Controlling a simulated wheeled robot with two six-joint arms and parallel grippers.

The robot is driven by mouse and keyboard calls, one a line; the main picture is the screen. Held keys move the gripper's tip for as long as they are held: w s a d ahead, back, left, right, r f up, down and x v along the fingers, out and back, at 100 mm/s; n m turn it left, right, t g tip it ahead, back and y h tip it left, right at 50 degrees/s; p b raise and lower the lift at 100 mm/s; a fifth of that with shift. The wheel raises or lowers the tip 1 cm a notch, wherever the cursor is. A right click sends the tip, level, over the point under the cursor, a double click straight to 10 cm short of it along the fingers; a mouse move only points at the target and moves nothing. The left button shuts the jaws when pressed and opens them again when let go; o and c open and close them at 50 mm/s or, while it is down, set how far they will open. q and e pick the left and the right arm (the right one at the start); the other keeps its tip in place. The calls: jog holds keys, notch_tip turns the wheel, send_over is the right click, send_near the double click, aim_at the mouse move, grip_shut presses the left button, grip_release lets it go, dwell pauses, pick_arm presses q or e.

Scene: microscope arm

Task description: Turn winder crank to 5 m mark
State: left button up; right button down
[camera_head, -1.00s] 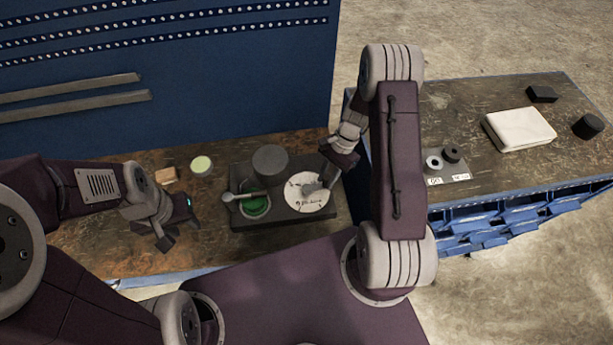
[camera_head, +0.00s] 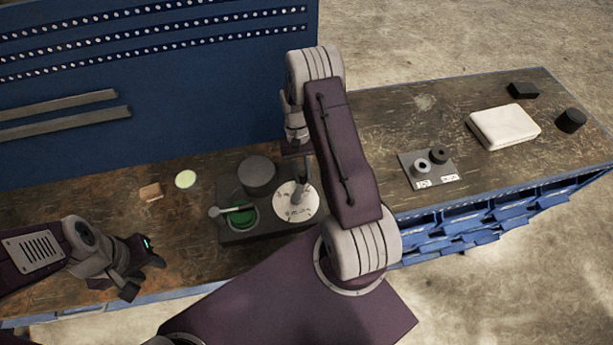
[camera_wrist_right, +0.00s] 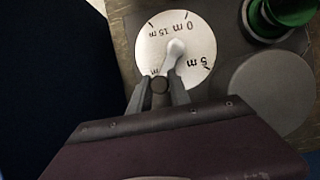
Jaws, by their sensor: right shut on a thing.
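The winder has a dark base (camera_head: 232,236), a white marked dial (camera_head: 296,208) and a green spool (camera_head: 240,215). In the right wrist view the dial (camera_wrist_right: 150,45) shows 0 m, 15 m and 5 m. Another label, ending in m, is partly covered by the crank and fingers. The pale crank (camera_wrist_right: 174,50) runs from the dial's middle to a dark knob (camera_wrist_right: 160,85) between the right fingers. My right gripper (camera_wrist_right: 160,92) is shut on this knob, away from the 5 m label. My left gripper (camera_head: 142,273) is open and empty, left of the winder.
A grey cylinder (camera_head: 258,172) stands behind the spool. A pale round piece (camera_head: 186,179) and a small tan block (camera_head: 150,192) lie left of it. A blue perforated panel (camera_head: 200,90) rises behind. The right bench holds a white bundle (camera_head: 503,127) and black pieces.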

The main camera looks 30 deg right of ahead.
jog(key=n, duration=0.1)
jog(key=w+a+n+h, duration=0.1)
jog(key=n, duration=0.1)
jog(key=shift+w, duration=0.15)
jog(key=n, duration=0.1)
jog(key=a+n+h, duration=0.1)
jog(key=shift+w+a+n, duration=0.2)
jog(key=shift+w+n, duration=0.1)
jog(key=shift+w, duration=0.05)
jog(key=a+n, duration=0.1)
jog(key=n+h, duration=0.1)
jog(key=n, duration=0.1)
jog(key=shift+w+a+h, duration=0.3)
jog(key=shift+a, duration=0.05)
jog(key=shift+a+n+t+h, duration=0.15)
jog(key=shift+a+n+h, duration=0.2)
jog(key=shift+n, duration=0.45)
jog(key=shift+a+n+t+h, duration=0.15)
jog(key=shift+a+n, duration=0.25)
jog(key=shift+n, duration=0.4)
jog(key=c, duration=1.2)
grip_release()
jog(key=shift+a, duration=0.1)
